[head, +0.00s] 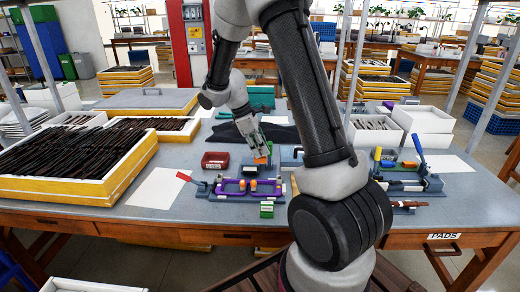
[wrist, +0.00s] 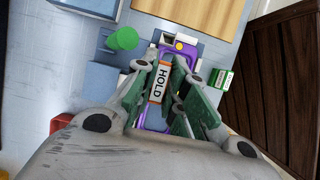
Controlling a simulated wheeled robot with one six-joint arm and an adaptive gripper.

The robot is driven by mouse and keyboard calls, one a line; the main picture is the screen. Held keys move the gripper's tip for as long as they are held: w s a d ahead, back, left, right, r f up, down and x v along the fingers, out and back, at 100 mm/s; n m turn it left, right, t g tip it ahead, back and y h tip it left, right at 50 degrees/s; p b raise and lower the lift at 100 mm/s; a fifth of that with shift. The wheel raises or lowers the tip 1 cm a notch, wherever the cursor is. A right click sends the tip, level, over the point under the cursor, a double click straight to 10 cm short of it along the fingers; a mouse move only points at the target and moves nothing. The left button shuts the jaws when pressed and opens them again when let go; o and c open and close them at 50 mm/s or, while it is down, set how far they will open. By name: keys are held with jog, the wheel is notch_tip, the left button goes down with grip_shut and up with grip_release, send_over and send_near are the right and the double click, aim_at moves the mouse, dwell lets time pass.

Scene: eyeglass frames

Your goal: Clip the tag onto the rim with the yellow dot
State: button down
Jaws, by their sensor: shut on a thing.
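The tag (wrist: 158,82), orange and white and marked "HOLD", is between the fingers of my gripper (wrist: 165,95) in the wrist view. My gripper (head: 262,148) is shut on it above the bench fixture in the head view, where the tag shows as a small orange patch (head: 263,160). The purple frame (head: 232,193) lies in the fixture below my gripper. It also shows in the wrist view (wrist: 192,54), partly hidden by my fingers. A yellow dot (wrist: 179,45) shows at its upper end, beside an orange patch. Whether the tag touches the rim cannot be told.
A red tray (head: 215,160) is behind to the left. A second fixture with a blue lever (head: 418,148) is at right. White paper (head: 157,188) lies at left.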

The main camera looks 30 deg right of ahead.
jog(key=shift+f, duration=3.4)
jog(key=shift+f, duration=1.35)
jog(key=c, duration=1.4)
grip_release()
jog(key=shift+o, duration=0.2)
jog(key=shift+r, duration=0.1)
jog(key=v, duration=0.6)
jog(key=shift+a+r, duration=0.2)
jog(key=shift+r, duration=0.2)
